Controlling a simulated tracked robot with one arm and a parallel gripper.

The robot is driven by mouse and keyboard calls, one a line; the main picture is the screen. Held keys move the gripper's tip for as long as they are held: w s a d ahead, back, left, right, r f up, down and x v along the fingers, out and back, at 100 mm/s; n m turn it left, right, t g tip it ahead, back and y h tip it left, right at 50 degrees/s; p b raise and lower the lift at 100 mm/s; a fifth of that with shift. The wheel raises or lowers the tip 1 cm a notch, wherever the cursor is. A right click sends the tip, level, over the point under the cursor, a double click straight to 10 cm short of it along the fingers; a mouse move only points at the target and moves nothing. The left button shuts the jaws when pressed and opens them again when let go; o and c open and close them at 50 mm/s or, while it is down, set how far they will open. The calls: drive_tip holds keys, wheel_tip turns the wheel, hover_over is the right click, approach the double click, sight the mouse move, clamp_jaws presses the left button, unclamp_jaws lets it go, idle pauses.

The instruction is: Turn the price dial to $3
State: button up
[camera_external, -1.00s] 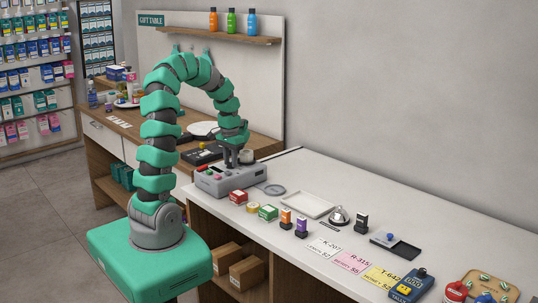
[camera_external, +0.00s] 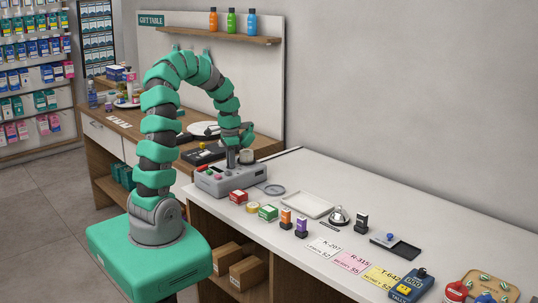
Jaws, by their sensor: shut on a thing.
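The number that the dial points to cannot be read at this size. A light round part (camera_external: 246,156) stands beside the fingers on the machine's top.
A wooden counter with a black device (camera_external: 203,154) is behind.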

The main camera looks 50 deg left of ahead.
idle(0.3)
drive_tip(key=o, duration=1)
wheel_tip(320, 180, up, 14)
drive_tip(key=shift+f, duration=0.15)
drive_tip(key=w+d+r+n+t, duration=0.15)
drive_tip(key=d+r+t, duration=0.25)
drive_tip(key=r, duration=0.6)
drive_tip(key=w+d+r+t, duration=0.25)
drive_tip(key=d+r, duration=0.25)
drive_tip(key=r, duration=0.4)
drive_tip(key=w+d+r+n+t, duration=0.1)
drive_tip(key=d+r+t, duration=0.3)
drive_tip(key=r, duration=0.6)
drive_tip(key=s+d+r+t, duration=0.1)
drive_tip(key=d+r, duration=0.1)
drive_tip(key=r, duration=0.2)
drive_tip(key=s+d+r+n+t, duration=0.1)
drive_tip(key=s+d+r+t, duration=0.1)
drive_tip(key=r, duration=0.2)
drive_tip(key=s+d+r+n+t+b, duration=0.1)
drive_tip(key=s+d+r+t, duration=0.1)
drive_tip(key=r, duration=0.3)
